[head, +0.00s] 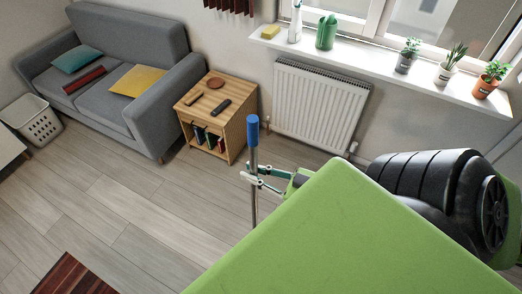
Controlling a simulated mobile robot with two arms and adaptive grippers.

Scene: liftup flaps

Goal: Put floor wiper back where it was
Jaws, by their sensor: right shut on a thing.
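The floor wiper (253,158) shows as a thin grey pole with a blue grip at its top. It stands nearly upright in the middle of the head view. My right gripper (256,178) is shut on the pole, a little below the blue grip. The lower pole and the wiper's head are hidden, so I cannot tell whether it touches the floor. My left gripper is not in view.
A wooden side table (236,134) stands behind and left of the pole, with a grey sofa (178,68) beyond it. A white radiator (318,108) is under the windowsill (385,80), which bears plants. Floor (150,210) at left is clear, before a dark rug (75,275).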

